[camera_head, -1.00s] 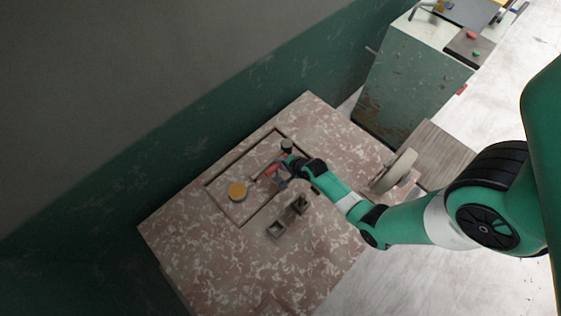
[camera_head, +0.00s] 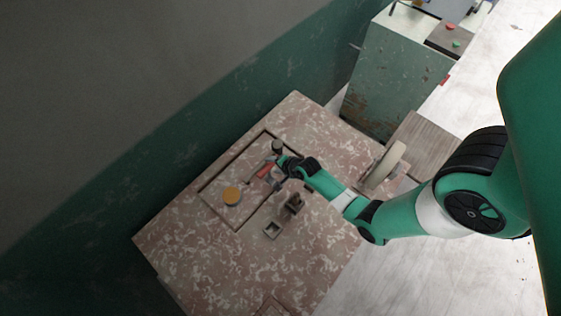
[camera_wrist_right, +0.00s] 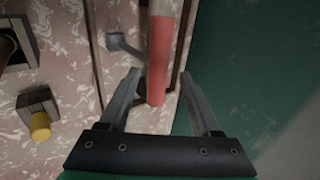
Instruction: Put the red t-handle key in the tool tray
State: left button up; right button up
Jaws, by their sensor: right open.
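My right gripper (camera_head: 272,178) is over the tray beside the key. In the wrist view its open fingers (camera_wrist_right: 161,74) stand on either side of the handle's lower end, with gaps. I cannot tell whether the key rests on the tray floor. My left gripper is out of view.
An orange-topped disc (camera_head: 232,196) lies in the tray, and a dark cylinder (camera_head: 277,147) stands near its far corner. A pale wheel (camera_head: 383,165) stands at the table's right. The table's front is largely clear.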

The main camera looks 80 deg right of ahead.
jog(key=p+v, duration=0.3)
jog(key=v, duration=0.7)
jog(key=shift+s+a+r, duration=0.15)
jog(key=shift+s+r, duration=0.05)
jog(key=shift+r, duration=0.1)
